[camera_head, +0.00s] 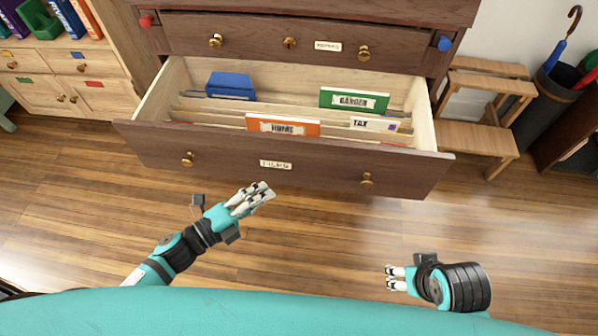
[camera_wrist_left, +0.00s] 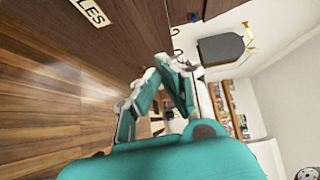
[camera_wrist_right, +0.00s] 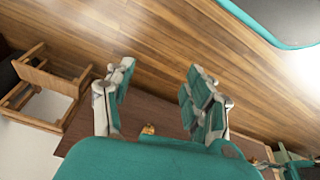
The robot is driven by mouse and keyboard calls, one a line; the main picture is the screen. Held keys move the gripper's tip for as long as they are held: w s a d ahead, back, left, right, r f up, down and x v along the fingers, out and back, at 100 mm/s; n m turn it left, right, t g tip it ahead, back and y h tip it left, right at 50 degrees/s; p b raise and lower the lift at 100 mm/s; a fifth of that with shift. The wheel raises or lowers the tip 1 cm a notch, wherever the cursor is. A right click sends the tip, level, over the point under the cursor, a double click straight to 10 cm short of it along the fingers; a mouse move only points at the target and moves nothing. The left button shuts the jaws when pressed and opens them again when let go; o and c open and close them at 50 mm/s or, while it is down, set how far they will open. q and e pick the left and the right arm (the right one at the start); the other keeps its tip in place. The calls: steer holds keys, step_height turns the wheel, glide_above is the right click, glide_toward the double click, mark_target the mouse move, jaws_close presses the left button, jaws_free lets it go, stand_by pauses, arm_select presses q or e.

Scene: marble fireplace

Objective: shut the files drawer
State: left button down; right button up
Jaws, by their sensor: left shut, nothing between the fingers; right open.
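The files drawer (camera_head: 230,172) is pulled far out of the dark wooden cabinet, with its pale inner walls and contents showing. Its front has two brass knobs and a label (camera_head: 276,165); part of the label also shows in the left wrist view (camera_wrist_left: 90,12). Inside are a blue file box, an orange folder, a green folder and a white folder. My left gripper (camera_head: 264,190) is shut and empty, just in front of the drawer's front, below the label. My right gripper (camera_head: 390,278) is open and empty, lower right, well apart from the drawer.
A closed drawer (camera_head: 290,43) with brass knobs is above the open one. A wooden step stool (camera_head: 480,110) and a dark umbrella stand (camera_head: 545,105) are at right. A light cabinet (camera_head: 85,85) with books stands at left. The wood floor (camera_head: 320,230) before the drawer is clear.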

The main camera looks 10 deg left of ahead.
arm_select(q)
glide_toward(318, 148)
steer(key=s+d, duration=0.1)
steer(key=d, duration=0.1)
steer(key=shift+m+h, duration=0.3)
steer(key=shift+m, duration=0.1)
steer(key=shift+w+d+b, duration=0.2)
steer(key=shift+w+d, duration=0.05)
steer(key=shift+w, duration=0.55)
steer(key=shift+w+d+b, duration=0.25)
steer(key=shift+w, duration=0.5)
steer(key=shift+w+d+b, duration=0.2)
steer(key=shift+w+d, duration=0.05)
steer(key=shift+w, duration=0.55)
arm_select(e)
steer(key=shift+w+a+r+t+y, duration=0.1)
steer(key=shift+w+a+r+t, duration=0.15)
steer(key=shift+w+t, duration=0.35)
steer(key=shift+w+a+r+t+y, duration=0.1)
steer(key=shift+w+a+r+t, duration=0.15)
steer(key=shift+w, duration=0.55)
steer(key=shift+w+a+r+t+y, duration=0.1)
steer(key=shift+w+a+r+t, duration=0.1)
steer(key=shift+w+t, duration=0.4)
steer(key=shift+w, duration=0.1)
arm_select(q)
steer(key=shift+w, duration=0.1)
